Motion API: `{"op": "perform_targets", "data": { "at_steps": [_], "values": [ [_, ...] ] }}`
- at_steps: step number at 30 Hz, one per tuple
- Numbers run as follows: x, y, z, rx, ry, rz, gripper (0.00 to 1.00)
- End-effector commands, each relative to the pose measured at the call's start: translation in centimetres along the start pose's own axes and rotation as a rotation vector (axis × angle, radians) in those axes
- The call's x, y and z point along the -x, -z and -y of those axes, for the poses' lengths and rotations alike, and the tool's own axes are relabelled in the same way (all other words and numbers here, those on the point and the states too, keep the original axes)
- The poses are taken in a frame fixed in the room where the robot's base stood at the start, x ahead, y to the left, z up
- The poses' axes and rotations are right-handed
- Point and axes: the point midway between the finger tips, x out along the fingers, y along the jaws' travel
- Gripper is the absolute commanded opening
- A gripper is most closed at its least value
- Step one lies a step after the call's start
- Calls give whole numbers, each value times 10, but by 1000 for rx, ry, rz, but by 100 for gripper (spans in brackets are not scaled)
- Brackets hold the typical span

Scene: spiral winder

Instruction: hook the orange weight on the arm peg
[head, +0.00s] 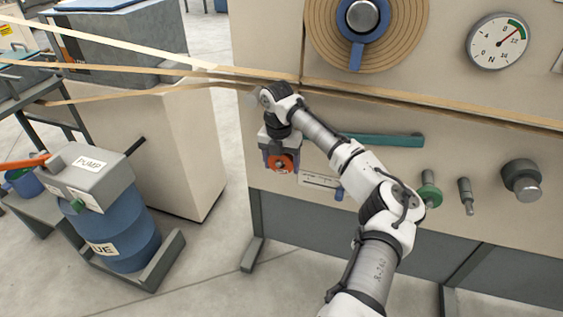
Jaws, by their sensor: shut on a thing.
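The orange weight (283,164) is between the fingers of my gripper (280,158), in front of the beige machine panel and below the paper strips. My gripper is shut on it and points down. A teal bar (385,140), which looks like the machine's arm, lies nearly level on the panel to the right of my gripper. Its left end is near my forearm, and I cannot make out its peg. I cannot tell whether the weight touches the bar or the panel.
Paper strips (200,72) run across just above my gripper. A green-ringed peg (429,192), a grey peg (466,196) and a dark knob (522,180) stick out at right. A blue pump drum (115,225) stands at left.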

Motion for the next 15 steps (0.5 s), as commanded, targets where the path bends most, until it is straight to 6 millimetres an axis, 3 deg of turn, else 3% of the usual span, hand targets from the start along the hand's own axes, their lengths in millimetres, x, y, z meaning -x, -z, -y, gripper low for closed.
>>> {"op": "perform_targets", "data": {
  "at_steps": [1, 6, 15],
  "values": [
    [0, 0, 0, 0, 0, 0, 46],
    [1, 0, 0, 0, -1, 1, 24],
    [1, -5, 0, -2, -1, 1, 23]
  ]
}}
